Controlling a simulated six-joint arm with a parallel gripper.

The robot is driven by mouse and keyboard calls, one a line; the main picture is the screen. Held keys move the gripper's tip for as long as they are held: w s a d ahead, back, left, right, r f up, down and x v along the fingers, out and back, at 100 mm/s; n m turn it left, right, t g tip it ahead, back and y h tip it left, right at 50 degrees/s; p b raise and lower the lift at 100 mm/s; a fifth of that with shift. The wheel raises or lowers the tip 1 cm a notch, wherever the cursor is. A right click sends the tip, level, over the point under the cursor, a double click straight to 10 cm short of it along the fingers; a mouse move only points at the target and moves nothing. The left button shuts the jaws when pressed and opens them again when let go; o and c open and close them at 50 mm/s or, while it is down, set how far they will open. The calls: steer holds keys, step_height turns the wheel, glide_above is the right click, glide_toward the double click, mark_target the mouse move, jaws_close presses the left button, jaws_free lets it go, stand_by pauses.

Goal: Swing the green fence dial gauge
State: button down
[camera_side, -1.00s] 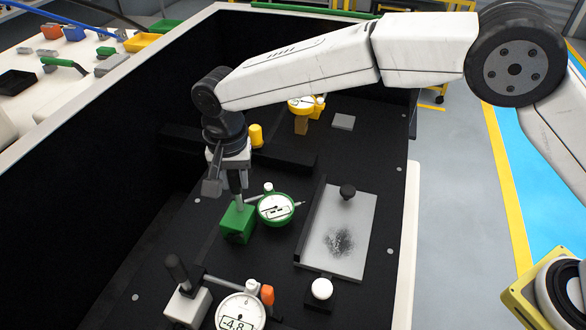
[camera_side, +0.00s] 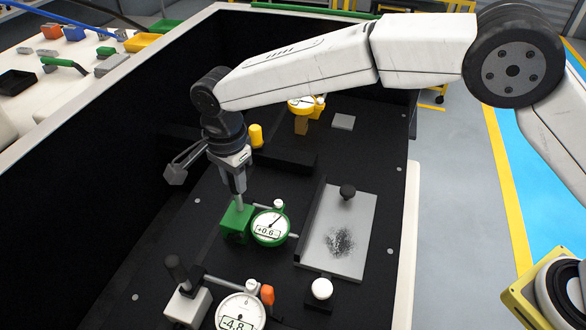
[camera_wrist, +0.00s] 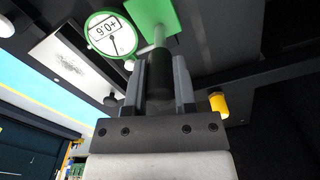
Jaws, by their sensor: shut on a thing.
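The green dial gauge (camera_side: 270,227) has a round white face that reads +0.6. It sits at the right of its green block (camera_side: 233,224), with its thin stem pointing right toward the grey plate. In the wrist view the gauge (camera_wrist: 108,36) and the green block (camera_wrist: 152,14) show at the top. A light post rises from the block to a dark knob (camera_wrist: 156,68). My gripper (camera_side: 239,193) is above the block, its two fingers on either side of the knob, shut on it. In the side view my gripper hides the knob.
A grey plate (camera_side: 343,225) with a black knob lies to the right of the gauge. A second white gauge (camera_side: 239,314) reading -4.8 stands in front. A yellow gauge (camera_side: 301,105) and a yellow peg (camera_side: 255,136) are behind. A dark wall rises at the left.

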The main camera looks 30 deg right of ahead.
steer(key=shift+w, duration=0.1)
steer(key=shift+c, duration=2.1)
jaws_free()
steer(key=shift+r, duration=0.15)
steer(key=shift+r, duration=3.8)
